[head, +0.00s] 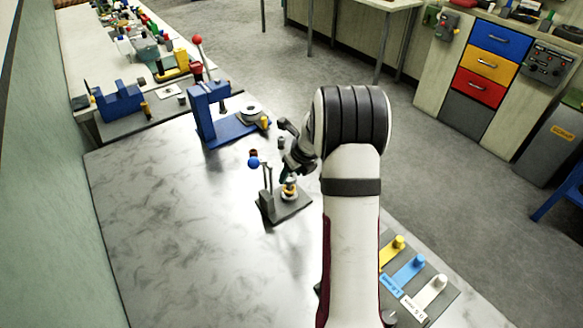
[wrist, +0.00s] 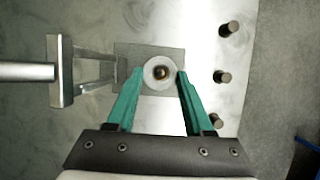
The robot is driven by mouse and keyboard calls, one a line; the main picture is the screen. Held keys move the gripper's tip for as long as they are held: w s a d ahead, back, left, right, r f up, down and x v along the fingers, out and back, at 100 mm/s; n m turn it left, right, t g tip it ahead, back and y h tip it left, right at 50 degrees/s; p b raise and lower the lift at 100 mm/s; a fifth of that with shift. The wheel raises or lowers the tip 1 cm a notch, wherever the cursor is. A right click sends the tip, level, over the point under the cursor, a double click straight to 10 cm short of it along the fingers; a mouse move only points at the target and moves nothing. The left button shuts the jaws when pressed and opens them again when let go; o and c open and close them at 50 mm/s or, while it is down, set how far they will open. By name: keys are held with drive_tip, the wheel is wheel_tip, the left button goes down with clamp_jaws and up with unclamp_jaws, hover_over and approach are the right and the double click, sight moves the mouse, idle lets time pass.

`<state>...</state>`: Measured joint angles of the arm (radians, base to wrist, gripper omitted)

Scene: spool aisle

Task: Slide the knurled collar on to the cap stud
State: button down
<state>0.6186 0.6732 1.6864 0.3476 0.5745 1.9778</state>
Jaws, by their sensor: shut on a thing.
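My gripper (wrist: 160,78) is shut on the knurled collar (wrist: 149,78), a pale round ring between its two green fingertips in the wrist view. Through the ring's hole a brass-brown round end shows, lined up near its middle. In the head view my gripper (head: 286,174) is low over a small grey fixture, just above a brass-coloured piece (head: 289,192) standing on the fixture's base. That piece appears to be the cap with its stud. I cannot tell whether the collar touches the stud or is around it. The collar is hardly visible in the head view.
The fixture's grey base (head: 270,215) carries an upright and a lever with a blue ball (head: 253,162). A blue press (head: 208,112) stands behind. A rack with coloured tags (head: 408,268) is at front right. Dark posts (wrist: 222,77) stand right in the wrist view. The left tabletop is clear.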

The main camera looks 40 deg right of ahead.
drive_tip(key=shift+f, duration=1.45)
drive_tip(key=shift+c, duration=1)
unclamp_jaws()
drive_tip(key=v, duration=1.5)
drive_tip(key=shift+s+r, duration=0.15)
drive_tip(key=shift+r, duration=0.2)
